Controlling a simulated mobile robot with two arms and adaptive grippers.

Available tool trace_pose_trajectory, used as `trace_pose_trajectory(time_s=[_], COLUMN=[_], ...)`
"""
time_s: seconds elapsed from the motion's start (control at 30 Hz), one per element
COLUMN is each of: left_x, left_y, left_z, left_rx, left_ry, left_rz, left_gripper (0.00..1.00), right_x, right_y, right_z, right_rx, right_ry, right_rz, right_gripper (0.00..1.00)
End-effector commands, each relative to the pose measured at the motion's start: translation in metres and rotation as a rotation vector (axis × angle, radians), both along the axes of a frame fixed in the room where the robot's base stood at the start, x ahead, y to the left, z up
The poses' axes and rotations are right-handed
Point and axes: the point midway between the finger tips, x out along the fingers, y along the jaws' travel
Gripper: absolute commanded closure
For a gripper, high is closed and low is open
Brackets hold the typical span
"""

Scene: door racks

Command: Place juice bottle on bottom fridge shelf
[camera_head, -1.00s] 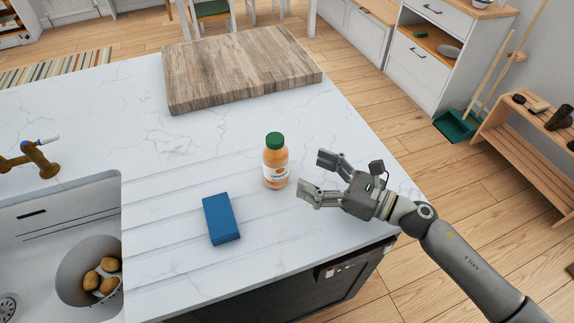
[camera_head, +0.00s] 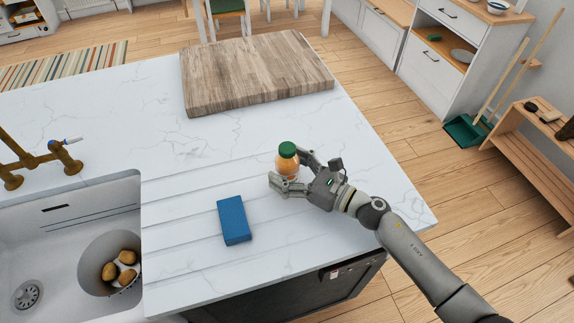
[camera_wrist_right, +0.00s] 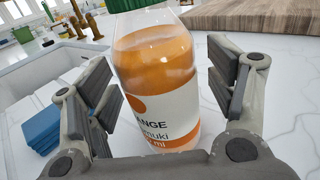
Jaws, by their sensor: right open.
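The juice bottle (camera_head: 288,160), orange with a green cap, stands upright on the white marbled counter. My right gripper (camera_head: 291,172) is open around it, one finger on each side. My left gripper is not in view. No fridge or fridge shelf is in view.
A blue block (camera_head: 234,220) lies on the counter left of the gripper. A wooden board (camera_head: 255,75) lies at the back. A sink (camera_head: 40,235) with a bowl of potatoes (camera_head: 122,272) and a brass tap (camera_head: 40,155) are at the left. The counter between is clear.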

Motion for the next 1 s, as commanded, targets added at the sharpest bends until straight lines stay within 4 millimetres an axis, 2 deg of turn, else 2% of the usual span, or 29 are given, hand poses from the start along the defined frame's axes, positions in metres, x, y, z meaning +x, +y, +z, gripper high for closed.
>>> trace_pose_trajectory(time_s=[0.23, 0.7, 0.73, 0.77, 1.0], left_x=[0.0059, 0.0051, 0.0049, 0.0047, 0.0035], left_y=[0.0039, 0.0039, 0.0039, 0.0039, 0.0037], left_z=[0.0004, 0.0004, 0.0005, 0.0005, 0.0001], left_rx=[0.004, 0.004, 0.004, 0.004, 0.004], left_ry=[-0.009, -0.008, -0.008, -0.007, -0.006], left_rz=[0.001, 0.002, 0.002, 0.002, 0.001], left_gripper=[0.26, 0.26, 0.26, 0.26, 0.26], right_x=[0.0007, 0.0006, 0.0009, 0.0009, 0.0011], right_y=[0.0011, 0.0008, 0.001, 0.001, 0.0008], right_z=[-0.0006, -0.0005, 0.001, 0.001, 0.0024], right_rx=[-0.001, -0.001, 0.001, 0.001, 0.0], right_ry=[-0.001, -0.001, -0.002, -0.002, -0.004], right_rz=[0.0, 0.0, 0.0, 0.0, 0.0], right_gripper=[0.24, 0.85, 0.85, 0.9, 0.9])
